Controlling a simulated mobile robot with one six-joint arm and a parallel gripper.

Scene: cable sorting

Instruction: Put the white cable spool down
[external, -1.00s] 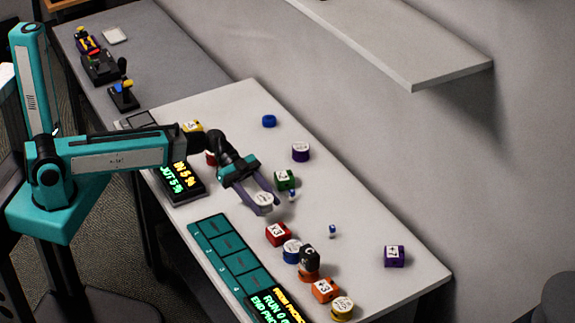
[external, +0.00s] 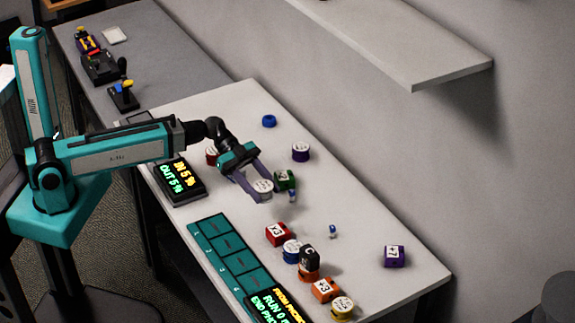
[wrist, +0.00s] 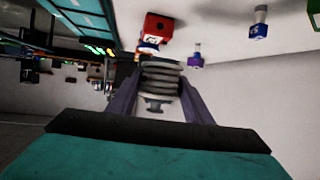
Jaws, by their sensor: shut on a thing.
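The white cable spool (external: 263,185) is between the fingers of my gripper (external: 261,190), over the middle of the white table (external: 222,112). My gripper is shut on it. In the wrist view the spool (wrist: 160,80) shows as a stack of pale grey rings between the two purple fingers. The spool's pale top faces up in the external view. I cannot tell whether its underside touches the table. A green block (external: 285,180) is close to the right of the spool.
A small blue-and-white piece (external: 293,196) is just right of the spool. A red block (external: 278,234), blue spool (external: 292,251) and other pieces stand toward the front. A teal numbered tray (external: 225,245) and a display (external: 179,182) lie to the left. The table's right side has free room.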

